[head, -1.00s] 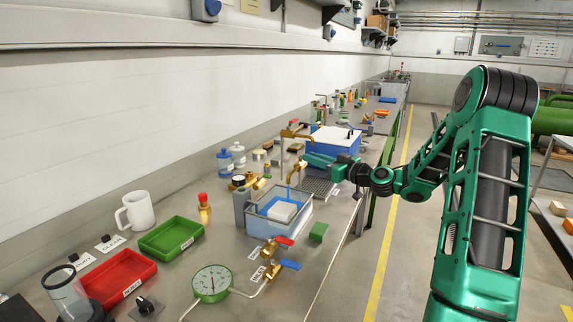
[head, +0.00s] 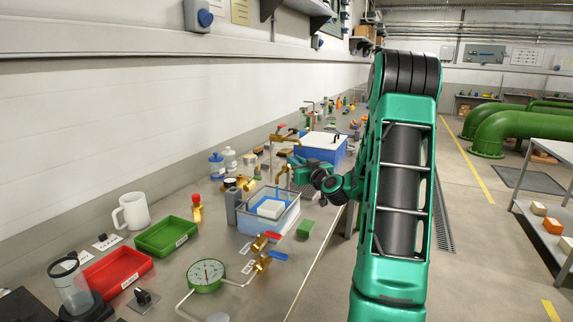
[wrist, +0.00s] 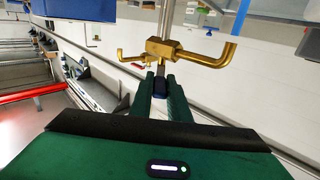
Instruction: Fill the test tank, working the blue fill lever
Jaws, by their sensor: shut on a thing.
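The test tank (head: 249,221) is a clear, blue-tinted box on the bench in the head view, with a white block (head: 270,207) inside. A brass spout (head: 283,172) stands at its far side. My gripper (head: 291,159) is beside the brass fitting, above and behind the tank. In the wrist view my gripper (wrist: 160,90) is shut on a dark blue lever end (wrist: 160,87), just below the brass tap fitting (wrist: 165,48). The fingers hide most of the lever. I cannot tell the water level or whether water is running now.
Brass valves with a red handle (head: 274,235) and a blue handle (head: 278,257) stand in front of the tank, near a dial gauge (head: 207,273). A green block (head: 307,227) lies right of the tank. Red (head: 119,270) and green (head: 166,234) trays sit left. A blue bin (head: 318,152) stands behind.

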